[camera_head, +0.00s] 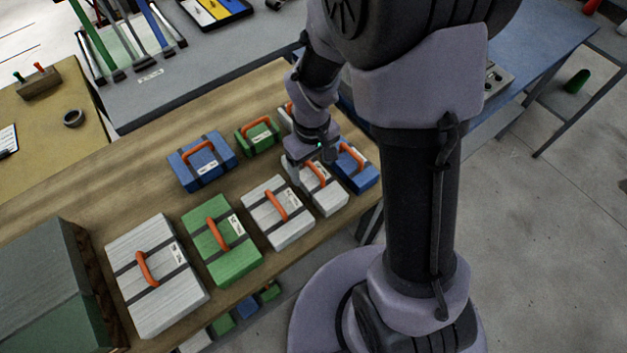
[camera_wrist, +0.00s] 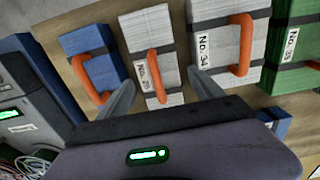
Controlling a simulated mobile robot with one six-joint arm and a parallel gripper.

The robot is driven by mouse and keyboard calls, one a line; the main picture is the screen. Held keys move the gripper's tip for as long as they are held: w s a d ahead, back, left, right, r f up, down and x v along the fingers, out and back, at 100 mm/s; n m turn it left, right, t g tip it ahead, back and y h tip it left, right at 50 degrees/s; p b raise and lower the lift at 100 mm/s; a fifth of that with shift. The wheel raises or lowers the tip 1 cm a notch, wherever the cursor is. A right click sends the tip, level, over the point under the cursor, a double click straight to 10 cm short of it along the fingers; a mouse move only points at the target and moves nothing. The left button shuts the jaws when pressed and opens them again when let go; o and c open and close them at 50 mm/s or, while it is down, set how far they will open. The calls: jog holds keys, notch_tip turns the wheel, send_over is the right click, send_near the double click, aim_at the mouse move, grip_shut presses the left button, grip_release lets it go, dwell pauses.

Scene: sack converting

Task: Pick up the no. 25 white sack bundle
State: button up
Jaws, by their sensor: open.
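The no. 25 white sack bundle (camera_wrist: 146,24) is a narrow white stack with a dark strap, an orange handle and a label that seems to read No. 25. In the head view this white bundle (camera_head: 333,201) lies in the front row on the wooden table, between a larger white bundle and a blue one. My gripper (camera_head: 308,167) is over it, partly hiding its far end. In the wrist view my gripper (camera_wrist: 160,76) is open, with one finger on each side of the bundle's handle. Nothing is held. The height gap between fingertips and bundle is hard to tell.
Close neighbours are a white bundle labelled No. 34 (camera_wrist: 215,12) and a blue bundle (camera_wrist: 88,42). A green bundle (camera_head: 232,264), a large white one (camera_head: 170,302) and a back row with a blue bundle (camera_head: 185,175) share the wooden table (camera_head: 60,205).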

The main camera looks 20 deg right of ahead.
aim_at(314, 175)
jog(key=f+b, duration=0.2)
jog(key=f, duration=0.3)
jog(key=shift+d+f+b, duration=0.15)
jog(key=shift+d+b, duration=0.05)
jog(key=shift+b, duration=0.1)
jog(key=shift+c, duration=0.5)
